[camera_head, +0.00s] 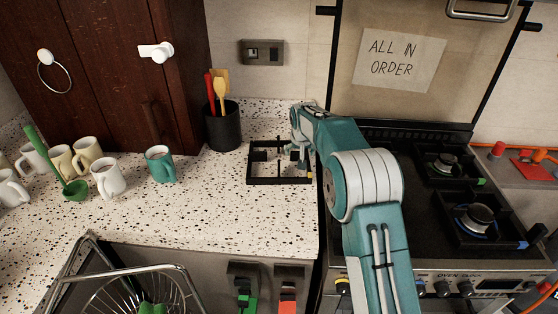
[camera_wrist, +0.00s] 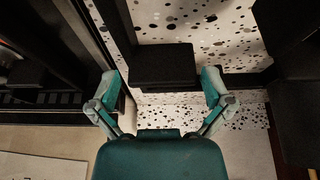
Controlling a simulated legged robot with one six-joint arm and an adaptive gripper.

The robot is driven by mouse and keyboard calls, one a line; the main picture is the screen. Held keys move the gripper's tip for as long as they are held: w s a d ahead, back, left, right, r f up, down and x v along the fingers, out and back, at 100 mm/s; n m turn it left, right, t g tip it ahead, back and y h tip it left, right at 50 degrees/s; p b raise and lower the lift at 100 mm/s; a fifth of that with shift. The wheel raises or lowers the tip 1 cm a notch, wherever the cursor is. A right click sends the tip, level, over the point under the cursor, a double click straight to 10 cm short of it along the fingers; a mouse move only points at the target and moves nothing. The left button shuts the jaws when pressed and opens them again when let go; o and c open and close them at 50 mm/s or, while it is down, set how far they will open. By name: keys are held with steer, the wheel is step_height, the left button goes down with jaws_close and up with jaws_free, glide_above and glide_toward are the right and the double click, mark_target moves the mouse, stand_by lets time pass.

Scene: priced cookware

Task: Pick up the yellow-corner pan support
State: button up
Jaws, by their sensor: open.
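A square black pan support (camera_head: 262,181) lies on the speckled counter, left of the stove. No yellow corner shows on it in either view; my arm covers its right side. My gripper (camera_head: 298,157) is at that right side, low over the frame. In the wrist view my gripper (camera_wrist: 162,92) is open, with one teal-and-grey finger on each side of a black block of the support (camera_wrist: 162,64). The block is between or just beyond the fingertips; I cannot tell whether they touch it.
A black utensil pot (camera_head: 222,126) stands behind left of the support. Several mugs, including a teal one (camera_head: 160,165), stand farther left. The stove (camera_head: 430,220) is close on the right, with green-cornered (camera_head: 446,166) and blue-cornered (camera_head: 485,222) supports. Counter in front is clear.

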steer(key=shift+a, duration=0.2)
steer(key=c, duration=1.1)
